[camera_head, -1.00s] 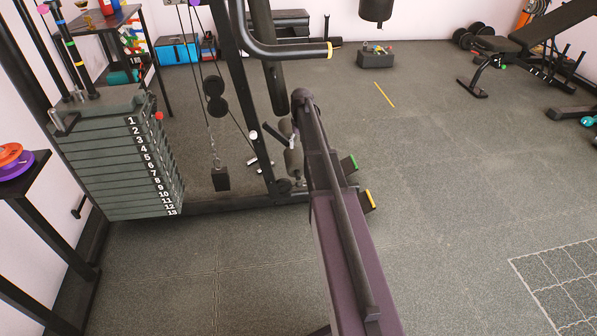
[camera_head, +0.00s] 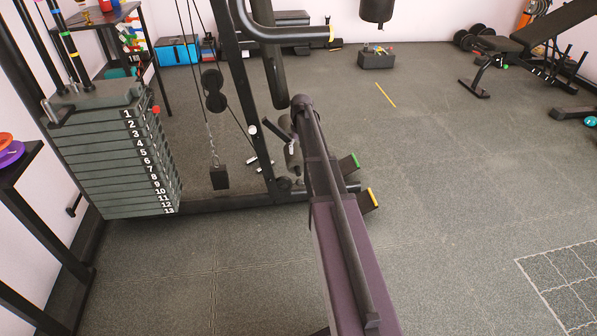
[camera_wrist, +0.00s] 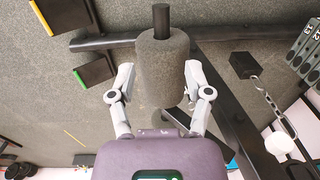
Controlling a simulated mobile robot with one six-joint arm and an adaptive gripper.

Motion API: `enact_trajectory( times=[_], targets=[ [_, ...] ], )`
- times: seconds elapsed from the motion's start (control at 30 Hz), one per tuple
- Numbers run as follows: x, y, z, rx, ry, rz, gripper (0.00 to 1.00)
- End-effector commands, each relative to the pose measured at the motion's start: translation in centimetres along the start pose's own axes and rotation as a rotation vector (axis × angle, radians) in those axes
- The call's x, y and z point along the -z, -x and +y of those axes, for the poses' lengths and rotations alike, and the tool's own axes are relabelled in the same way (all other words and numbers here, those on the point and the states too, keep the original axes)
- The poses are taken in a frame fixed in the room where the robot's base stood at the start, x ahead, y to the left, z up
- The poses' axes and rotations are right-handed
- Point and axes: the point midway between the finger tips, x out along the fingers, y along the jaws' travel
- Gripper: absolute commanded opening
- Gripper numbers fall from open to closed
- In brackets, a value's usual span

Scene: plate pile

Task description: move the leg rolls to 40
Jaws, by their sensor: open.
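A grey foam leg roll (camera_wrist: 165,75) with a black rod end fills the upper middle of the wrist view. My gripper (camera_wrist: 159,72) is open, with one finger on each side of the roll and slight gaps showing. In the head view a grey roll (camera_head: 292,158) shows partly behind my purple arm, low on the black machine frame (camera_head: 250,110). My gripper's fingers are hard to make out there. No scale or mark reading 40 can be seen.
The numbered weight stack (camera_head: 120,160) stands left of the frame, with a hanging black block (camera_head: 219,177) between. Green-edged (camera_head: 346,163) and yellow-edged (camera_head: 369,200) foot plates stick out right of my arm.

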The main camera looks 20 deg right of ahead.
Motion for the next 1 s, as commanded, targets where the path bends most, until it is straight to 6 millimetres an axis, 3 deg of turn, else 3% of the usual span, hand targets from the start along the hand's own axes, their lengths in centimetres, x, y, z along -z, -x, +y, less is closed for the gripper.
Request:
enact_trajectory(
  times=[1.0],
  targets=[
    [0.0, -7.8, 0.1, 0.000, -0.001, 0.000, 0.65]
  ],
)
